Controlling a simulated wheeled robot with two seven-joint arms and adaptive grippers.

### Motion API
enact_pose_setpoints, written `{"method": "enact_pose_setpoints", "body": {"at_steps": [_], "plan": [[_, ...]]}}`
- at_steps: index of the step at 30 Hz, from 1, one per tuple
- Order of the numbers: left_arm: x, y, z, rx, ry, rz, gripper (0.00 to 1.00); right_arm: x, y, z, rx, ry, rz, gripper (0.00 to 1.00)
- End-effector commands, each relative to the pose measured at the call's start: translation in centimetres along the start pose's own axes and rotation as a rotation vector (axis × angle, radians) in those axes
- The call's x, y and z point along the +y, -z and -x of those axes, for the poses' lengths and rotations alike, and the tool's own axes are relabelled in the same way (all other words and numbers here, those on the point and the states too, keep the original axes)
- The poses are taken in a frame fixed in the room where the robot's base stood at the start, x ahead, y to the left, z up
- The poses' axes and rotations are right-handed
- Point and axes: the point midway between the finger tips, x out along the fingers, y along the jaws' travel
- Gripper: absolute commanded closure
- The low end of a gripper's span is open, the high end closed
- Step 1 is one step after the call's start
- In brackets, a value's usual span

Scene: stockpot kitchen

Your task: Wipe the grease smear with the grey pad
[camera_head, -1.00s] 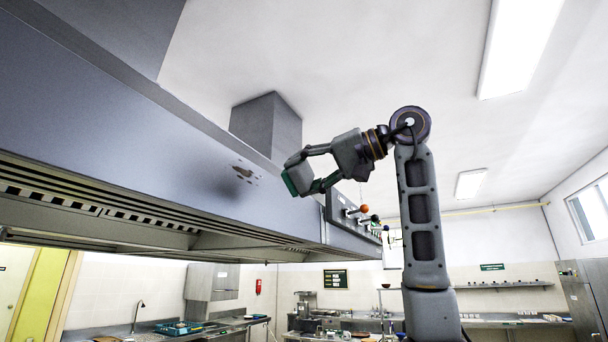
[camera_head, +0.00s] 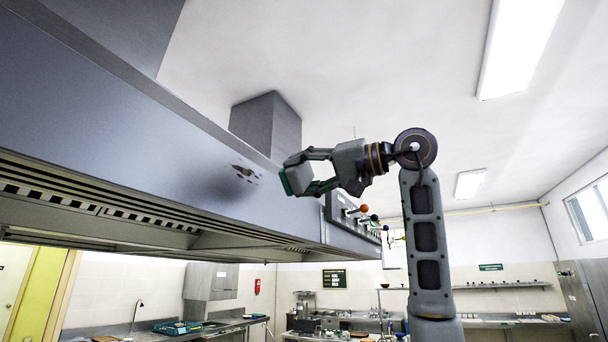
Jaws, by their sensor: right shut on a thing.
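My right gripper (camera_head: 305,174) is shut on the grey pad (camera_head: 300,177), a small grey block with a green face turned left toward the hood. The pad is to the right of the smear, with a visible gap between them in the picture. A soft dark shadow lies on the hood face just below the smear. My left gripper is not in view.
A control panel with coloured knobs (camera_head: 364,208) is at the hood's right end, below my right gripper. A square grey duct (camera_head: 266,128) rises behind the hood. Steel counters (camera_head: 215,332) stand far below.

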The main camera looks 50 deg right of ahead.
Motion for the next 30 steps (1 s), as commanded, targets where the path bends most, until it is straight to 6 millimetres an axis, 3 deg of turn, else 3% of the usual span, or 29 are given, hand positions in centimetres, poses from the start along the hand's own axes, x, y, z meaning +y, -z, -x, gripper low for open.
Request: {"method": "enact_pose_setpoints", "body": {"at_steps": [11, 30], "plan": [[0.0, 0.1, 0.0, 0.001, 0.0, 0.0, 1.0, 0.0, 0.0, -0.9, -0.002, 0.0, -0.001, 0.68], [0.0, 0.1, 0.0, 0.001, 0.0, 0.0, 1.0, 0.0, 0.0, -5.2, -0.002, 0.0, -0.001, 0.68]]}}
